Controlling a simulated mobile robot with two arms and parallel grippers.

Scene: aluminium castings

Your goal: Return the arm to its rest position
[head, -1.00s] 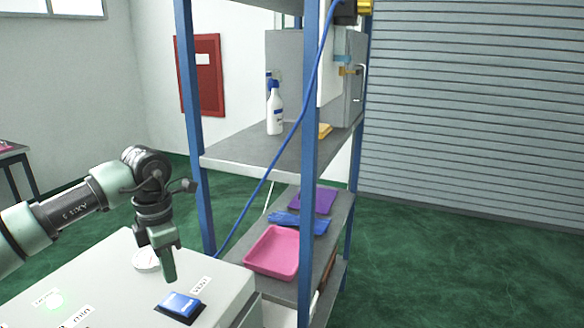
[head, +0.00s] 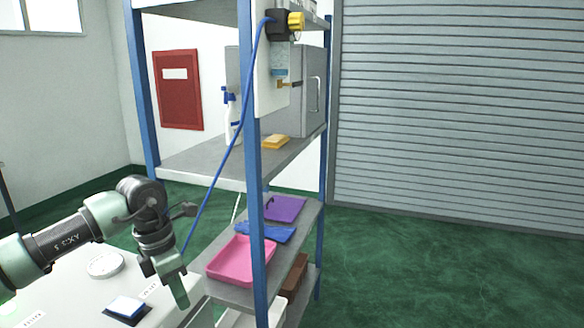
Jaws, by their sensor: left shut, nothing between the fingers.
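My left arm comes in from the left in the head view. Its gripper (head: 176,284) points down, shut and empty. It is over or beside the right edge of the white cabinet top (head: 62,290), near the shelf. A blue-and-white switch (head: 126,306) on a dark base lies on the cabinet top, left of the fingertips and apart from them. My right gripper is out of view.
A blue-posted shelf rack (head: 255,190) stands just right of the gripper. It bears a pink tray (head: 240,262), blue cloth or gloves (head: 265,232), a purple item (head: 286,208) and a spray bottle (head: 233,120). A blue hose (head: 215,185) hangs across it. Green floor (head: 430,270) at right is clear.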

